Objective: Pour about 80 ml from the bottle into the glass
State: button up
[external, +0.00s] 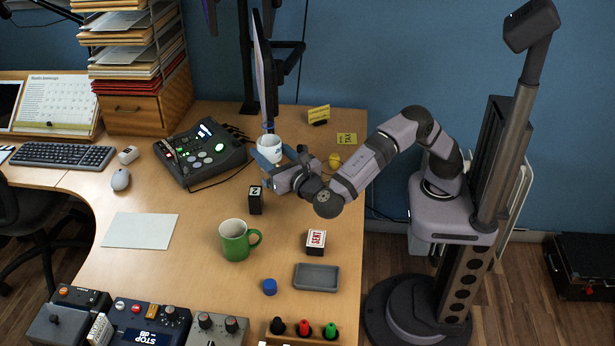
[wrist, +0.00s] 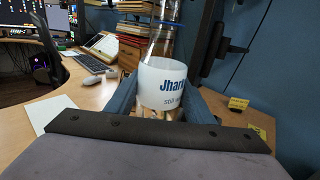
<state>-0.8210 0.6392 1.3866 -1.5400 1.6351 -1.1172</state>
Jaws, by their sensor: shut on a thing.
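The bottle (wrist: 163,82) is clear with a white label in blue lettering and blue bands above it. It stands roughly upright between the fingers of my gripper (wrist: 158,100), which is shut on it. In the external view the bottle (external: 269,147) shows its white label just beyond my gripper (external: 274,160), near the back of the desk. The bottle's bottom is hidden, so I cannot tell whether it touches the desk. I cannot make out a clear drinking glass. A green mug (external: 234,242) stands upright on the desk, nearer the front.
A black block (external: 255,200), a SENT stamp block (external: 316,242), a grey tray (external: 316,277) and a blue cap (external: 270,287) lie around the mug. A mixer (external: 203,150) is left of the bottle; a monitor (external: 264,70) rises behind it. Paper (external: 140,230) lies left.

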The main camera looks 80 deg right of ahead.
jog(key=s+d+r+m+g+h+p, duration=0.25)
jog(key=s+d+m+g+p, duration=0.2)
jog(key=s+d+p, duration=0.65)
jog(key=s+d+r+m+g+h+p, duration=0.25)
jog(key=s+d+g+p, duration=0.5)
jog(key=s, duration=0.75)
notch_tip(320, 180, down, 18)
jog(key=d+t+b, duration=0.1)
jog(key=t+b, duration=0.1)
jog(key=shift+w+d+b, duration=0.25)
jog(key=shift+d+b, duration=0.1)
jog(key=shift+b, duration=0.05)
jog(key=shift+n, duration=0.3)
